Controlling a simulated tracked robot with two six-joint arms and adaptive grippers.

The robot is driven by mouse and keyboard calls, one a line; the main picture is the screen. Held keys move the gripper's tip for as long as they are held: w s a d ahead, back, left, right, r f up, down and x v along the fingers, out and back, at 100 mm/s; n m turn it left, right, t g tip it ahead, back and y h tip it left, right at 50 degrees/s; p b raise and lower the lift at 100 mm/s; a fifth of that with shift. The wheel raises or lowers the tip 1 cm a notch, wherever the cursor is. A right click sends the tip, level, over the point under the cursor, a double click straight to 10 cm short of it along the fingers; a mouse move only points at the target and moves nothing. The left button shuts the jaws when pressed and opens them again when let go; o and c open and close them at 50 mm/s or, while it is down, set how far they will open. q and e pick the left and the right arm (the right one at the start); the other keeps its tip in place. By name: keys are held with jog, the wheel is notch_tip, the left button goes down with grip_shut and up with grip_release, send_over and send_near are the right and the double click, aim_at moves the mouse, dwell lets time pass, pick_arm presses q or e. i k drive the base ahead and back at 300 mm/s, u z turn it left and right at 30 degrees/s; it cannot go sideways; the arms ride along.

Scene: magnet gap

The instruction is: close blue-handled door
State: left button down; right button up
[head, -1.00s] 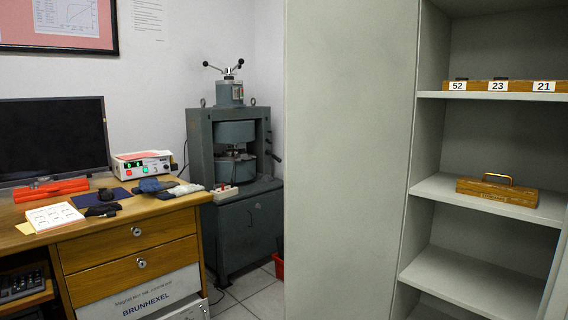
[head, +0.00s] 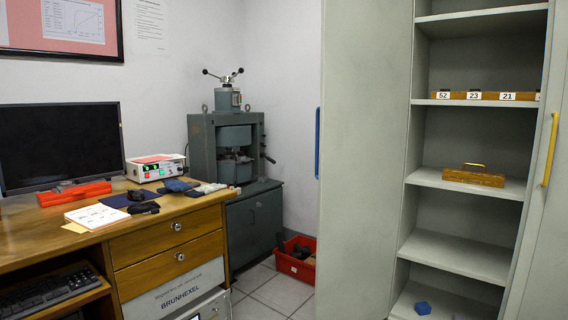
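The blue-handled door (head: 366,150) is a tall grey-green cabinet door that stands wide open to the left of the shelves. Its long blue handle (head: 317,143) shows at the door's left edge, at mid height. The cabinet's shelves (head: 460,262) are exposed. A second door with a yellow handle (head: 550,150) stands at the right edge of the cabinet. Neither of my grippers shows in the head view.
A wooden desk (head: 150,235) with a monitor (head: 62,146) stands at the left. A green electromagnet (head: 232,140) stands behind it. A red bin (head: 295,262) sits on the tiled floor left of the door. A wooden box (head: 473,177) and a blue hexagonal piece (head: 422,308) lie on shelves.

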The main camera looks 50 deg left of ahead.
aim_at(361, 122)
jog(key=u, duration=0.05)
jog(key=k, duration=0.5)
jog(key=u, duration=0.6)
jog(key=i, duration=0.85)
jog(key=u, duration=0.1)
